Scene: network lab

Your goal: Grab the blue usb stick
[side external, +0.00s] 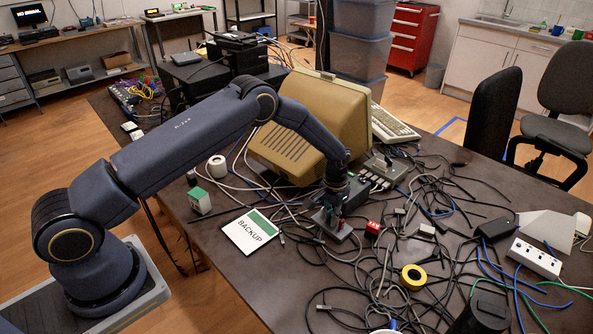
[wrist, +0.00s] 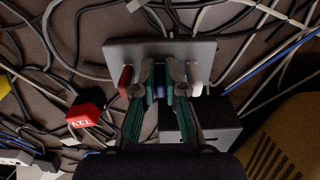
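A grey plate (wrist: 118,58) holds a row of upright sticks: a red one (wrist: 125,79) at left, a blue usb stick (wrist: 160,80) in the middle and a white one (wrist: 195,80) at right. My gripper (wrist: 160,85) points down over the plate, its teal fingers drawn in close on both sides of the blue stick. It appears shut on it, the stick still at the plate. In the side view my gripper (side external: 331,218) is over the same plate (side external: 345,236); the blue stick cannot be made out there.
A red 12V block (wrist: 85,112) lies left of the plate in the wrist view. A dark box (wrist: 215,125) is close at right. Cables cover the table around. A BACKUP card (side external: 250,232), a yellow tape roll (side external: 413,277) and a beige monitor (side external: 290,150) surround the spot.

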